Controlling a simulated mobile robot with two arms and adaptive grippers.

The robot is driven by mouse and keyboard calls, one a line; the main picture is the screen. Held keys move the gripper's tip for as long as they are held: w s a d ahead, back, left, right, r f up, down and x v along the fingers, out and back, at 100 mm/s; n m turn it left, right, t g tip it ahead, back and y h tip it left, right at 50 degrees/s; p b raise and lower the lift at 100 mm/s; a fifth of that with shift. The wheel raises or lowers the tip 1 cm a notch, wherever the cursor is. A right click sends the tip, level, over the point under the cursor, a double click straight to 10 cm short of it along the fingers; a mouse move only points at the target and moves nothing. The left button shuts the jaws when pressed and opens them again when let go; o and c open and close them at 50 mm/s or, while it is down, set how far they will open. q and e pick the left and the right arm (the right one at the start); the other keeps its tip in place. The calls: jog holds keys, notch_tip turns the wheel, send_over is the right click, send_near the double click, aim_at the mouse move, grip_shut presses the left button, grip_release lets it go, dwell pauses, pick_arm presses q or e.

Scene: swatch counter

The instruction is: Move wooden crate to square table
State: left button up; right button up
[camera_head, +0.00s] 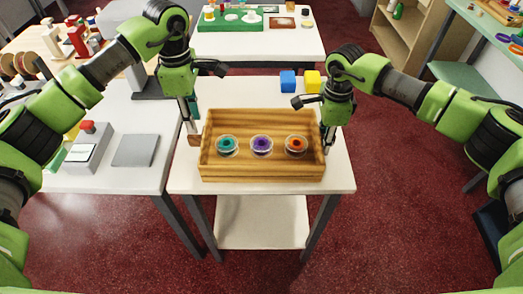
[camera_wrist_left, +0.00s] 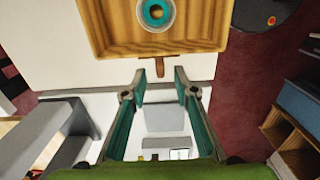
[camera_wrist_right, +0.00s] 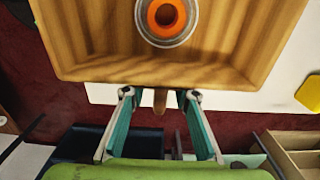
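The wooden crate (camera_head: 262,172) stands on a white table with a lower shelf (camera_head: 345,180). In it, a teal dish (camera_head: 227,146), a purple dish (camera_head: 262,145) and an orange dish (camera_head: 297,145) sit in a row. My left gripper (camera_head: 194,138) is at the crate's left end; in the left wrist view its open fingers (camera_wrist_left: 160,79) point at a wooden handle (camera_wrist_left: 160,67), near their tips. My right gripper (camera_head: 327,146) is at the right end; in the right wrist view its open fingers (camera_wrist_right: 158,95) stand either side of the other handle (camera_wrist_right: 160,101). Neither grips.
A blue cube (camera_head: 288,81) and a yellow cube (camera_head: 312,81) lie behind the crate. Another white table (camera_head: 300,46) with a green tray (camera_head: 230,20) stands at the back. A cluttered counter (camera_head: 120,177) adjoins on the left. Red floor (camera_head: 400,200) is open on the right.

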pick_arm(q)
notch_tip(320, 180, up, 3)
jog(key=shift+f, duration=0.15)
pick_arm(e)
jog(key=shift+r, duration=0.1)
notch_tip(320, 180, up, 12)
jog(key=shift+f, duration=0.1)
dwell(0.5)
